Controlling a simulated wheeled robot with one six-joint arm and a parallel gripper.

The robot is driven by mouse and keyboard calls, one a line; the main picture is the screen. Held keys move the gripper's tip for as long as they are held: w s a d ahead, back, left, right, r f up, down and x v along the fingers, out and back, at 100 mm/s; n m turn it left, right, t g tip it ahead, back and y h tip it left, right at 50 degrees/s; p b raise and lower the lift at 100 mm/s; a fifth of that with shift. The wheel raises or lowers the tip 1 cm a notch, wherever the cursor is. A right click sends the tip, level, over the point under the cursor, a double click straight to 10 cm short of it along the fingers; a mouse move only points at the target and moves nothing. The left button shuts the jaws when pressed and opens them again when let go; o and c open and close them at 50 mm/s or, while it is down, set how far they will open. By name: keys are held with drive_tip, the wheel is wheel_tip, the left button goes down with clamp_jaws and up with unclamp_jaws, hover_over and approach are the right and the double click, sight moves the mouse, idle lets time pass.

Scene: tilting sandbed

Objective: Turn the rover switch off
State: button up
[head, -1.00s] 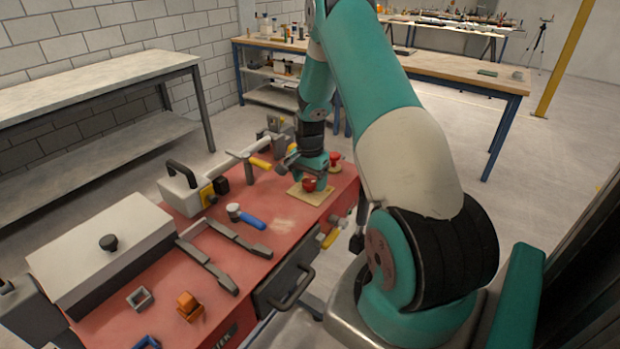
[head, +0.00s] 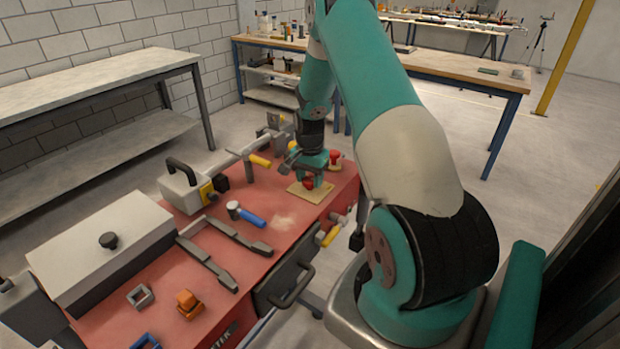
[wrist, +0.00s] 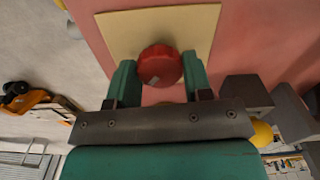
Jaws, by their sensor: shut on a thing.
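A round red knob (head: 308,184), which looks like the rover switch, sits on a flat beige plate (head: 323,196) near the far end of the red bench top. In the wrist view the red knob (wrist: 160,66) has a small pale mark on its face and stands in front of the beige plate (wrist: 197,27). My gripper (wrist: 160,80) has one green finger on each side of the knob and is shut on it. In the head view my gripper (head: 311,180) comes down over the knob and partly hides it. The mark's meaning cannot be told.
A second red knob (head: 335,158) stands just behind my gripper. A yellow-handled tool (head: 259,160), a blue-handled hammer (head: 246,216) and a grey box (head: 180,190) with a black handle lie to the left. A drawer handle (head: 296,285) sticks out from the bench front.

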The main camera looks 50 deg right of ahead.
sight(309, 179)
drive_tip(key=n, duration=0.4)
drive_tip(key=shift+b, duration=0.4)
drive_tip(key=n, duration=0.4)
drive_tip(key=shift+n+b, duration=0.3)
drive_tip(key=shift+n, duration=0.1)
drive_tip(key=n, duration=0.4)
drive_tip(key=shift+n, duration=0.3)
drive_tip(key=shift+n+b, duration=0.35)
drive_tip(key=shift+n, duration=1.25)
drive_tip(key=o, duration=0.9)
drive_tip(key=shift+o, duration=0.2)
drive_tip(key=shift+r, duration=0.15)
wheel_tip(309, 179, up, 17)
drive_tip(key=b, duration=0.2)
drive_tip(key=shift+r+n, duration=0.1)
drive_tip(key=shift+n, duration=0.2)
